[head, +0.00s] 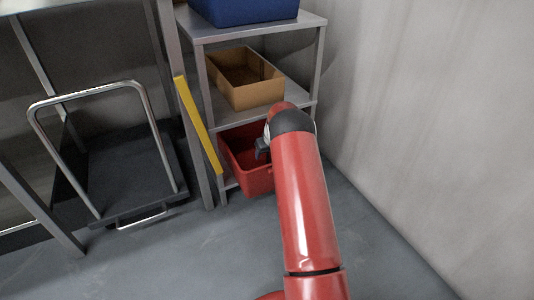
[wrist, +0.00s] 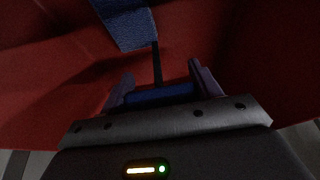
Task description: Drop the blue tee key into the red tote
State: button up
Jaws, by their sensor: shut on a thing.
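The red tote (head: 240,160) sits on the low shelf of the rack in the head view, partly hidden behind my arm. Its red inner walls (wrist: 50,90) fill most of the wrist view. My gripper (wrist: 162,84) is at the tote's opening, facing into it. It is shut on the blue tee key (wrist: 160,95). The blue bar of the key lies across between the fingers, and its dark shaft points away from me into the tote. In the head view my gripper is mostly hidden behind my wrist, and the key cannot be made out.
A textured blue block (wrist: 126,24) shows beyond the key's shaft inside the tote. A tan box (head: 245,88) stands on the shelf above, and a blue bin (head: 245,10) on top. A yellow strip (head: 198,125) marks the rack's left post. A cart (head: 125,165) stands left; a wall is right.

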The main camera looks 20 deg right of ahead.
jog(key=shift+f, duration=0.6)
jog(key=o, duration=1)
